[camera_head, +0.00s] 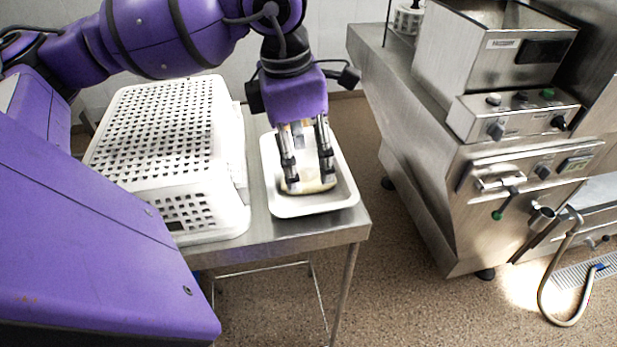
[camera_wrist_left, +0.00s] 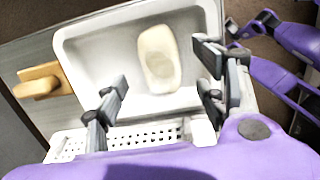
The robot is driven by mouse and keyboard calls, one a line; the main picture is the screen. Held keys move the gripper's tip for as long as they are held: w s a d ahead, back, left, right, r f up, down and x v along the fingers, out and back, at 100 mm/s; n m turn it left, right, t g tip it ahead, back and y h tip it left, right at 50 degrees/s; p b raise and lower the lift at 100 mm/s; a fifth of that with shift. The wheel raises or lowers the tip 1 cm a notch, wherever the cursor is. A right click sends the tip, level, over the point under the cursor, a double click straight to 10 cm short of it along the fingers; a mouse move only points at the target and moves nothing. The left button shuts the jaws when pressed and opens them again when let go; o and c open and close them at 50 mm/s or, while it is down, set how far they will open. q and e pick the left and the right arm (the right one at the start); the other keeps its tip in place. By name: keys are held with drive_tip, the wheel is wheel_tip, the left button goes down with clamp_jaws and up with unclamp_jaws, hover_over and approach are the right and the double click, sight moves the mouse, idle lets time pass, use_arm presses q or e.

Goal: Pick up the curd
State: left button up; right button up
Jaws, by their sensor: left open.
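The curd (camera_wrist_left: 158,60) is a pale cream, rounded oblong block lying in a white tray (camera_wrist_left: 88,62) in the left wrist view. In the head view, the curd (camera_head: 317,188) shows only partly, behind my gripper's fingers, in the tray (camera_head: 347,190). My left gripper (camera_head: 309,184) points down over the tray, open and empty. In the left wrist view, the left gripper's fingers (camera_wrist_left: 162,76) stand apart on either side of the curd; contact is not clear. Purple and dark parts of my right arm, seemingly with its gripper (camera_wrist_left: 263,22), show at the upper right there, too small to read.
A white perforated basket (camera_head: 238,215) stands directly left of the tray on a steel table (camera_head: 345,228). A wooden-coloured object (camera_wrist_left: 40,82) lies beside the tray in the wrist view. A steel machine (camera_head: 470,215) stands to the right, across a floor gap.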

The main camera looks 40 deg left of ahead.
sight(308, 174)
use_arm(q)
drive_tip(key=f, duration=0.3)
drive_tip(key=shift+w+d+f, duration=0.2)
drive_tip(key=shift+f, duration=0.05)
drive_tip(key=c, duration=1.3)
drive_tip(key=shift+c, duration=0.2)
drive_tip(key=shift+r, duration=0.1)
drive_tip(key=shift+r, duration=0.45)
drive_tip(key=s+d+r, duration=0.3)
drive_tip(key=d+r, duration=0.9)
drive_tip(key=d, duration=0.1)
drive_tip(key=shift+s+d, duration=0.3)
